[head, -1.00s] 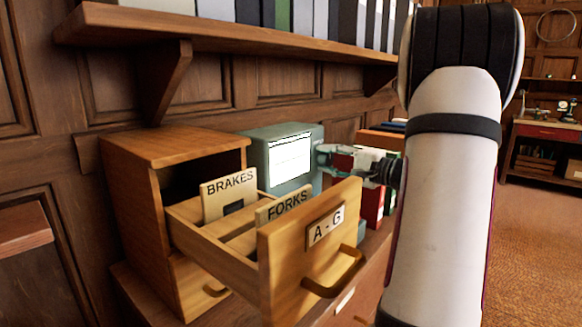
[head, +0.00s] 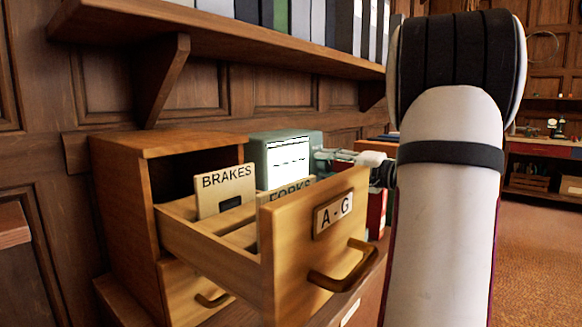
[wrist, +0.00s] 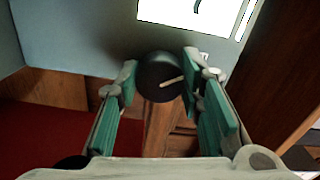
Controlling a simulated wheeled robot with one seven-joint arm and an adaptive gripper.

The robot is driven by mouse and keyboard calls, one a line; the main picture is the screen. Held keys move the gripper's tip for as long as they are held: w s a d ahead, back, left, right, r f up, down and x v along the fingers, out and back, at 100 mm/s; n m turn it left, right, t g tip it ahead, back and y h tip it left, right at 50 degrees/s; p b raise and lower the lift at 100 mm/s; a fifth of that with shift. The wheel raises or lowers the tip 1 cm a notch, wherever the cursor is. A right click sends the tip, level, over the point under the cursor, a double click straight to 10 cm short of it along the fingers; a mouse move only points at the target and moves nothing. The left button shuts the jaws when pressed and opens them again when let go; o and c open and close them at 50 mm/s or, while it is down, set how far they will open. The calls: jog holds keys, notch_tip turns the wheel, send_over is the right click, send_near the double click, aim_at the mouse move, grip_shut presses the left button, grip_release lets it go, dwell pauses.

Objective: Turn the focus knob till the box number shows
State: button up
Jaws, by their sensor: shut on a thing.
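The grey-green microfilm reader (head: 266,140) stands behind the open drawer in the head view. Its lit white screen (head: 288,162) shows dark broken lines, too small to read as a number. In the wrist view the screen (wrist: 190,10) is cut off by the top edge, with part of a dark stroke on it. The black round focus knob (wrist: 158,76) sits on the reader's side, its pale pointer line slanting. My gripper (wrist: 160,85) is shut on the knob, a green-padded finger on each side. In the head view my gripper (head: 325,158) is at the reader's right side; the knob is hidden there.
A wooden card cabinet (head: 122,205) has its A-G drawer (head: 275,250) pulled out in front of the reader, with BRAKES (head: 222,184) and FORKS (head: 290,192) cards. A shelf of binders (head: 300,50) runs above. Red (head: 376,212) items stand right of the reader.

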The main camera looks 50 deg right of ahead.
jog(key=shift+f+b, duration=0.1)
jog(key=shift+b, duration=0.25)
jog(key=shift+w+f+n+b, duration=0.15)
jog(key=shift+n+b, duration=0.35)
jog(key=shift+b, duration=0.6)
jog(key=n+b, duration=0.2)
jog(key=b, duration=0.2)
jog(key=shift+b, duration=0.3)
jog(key=shift+r, duration=0.2)
jog(key=o, duration=1.2)
jog(key=shift+c, duration=0.2)
jog(key=s+b, duration=0.1)
jog(key=s, duration=0.8)
jog(key=shift+s+d+b, duration=0.15)
jog(key=shift+d+b, duration=0.2)
jog(key=shift+s, duration=0.1)
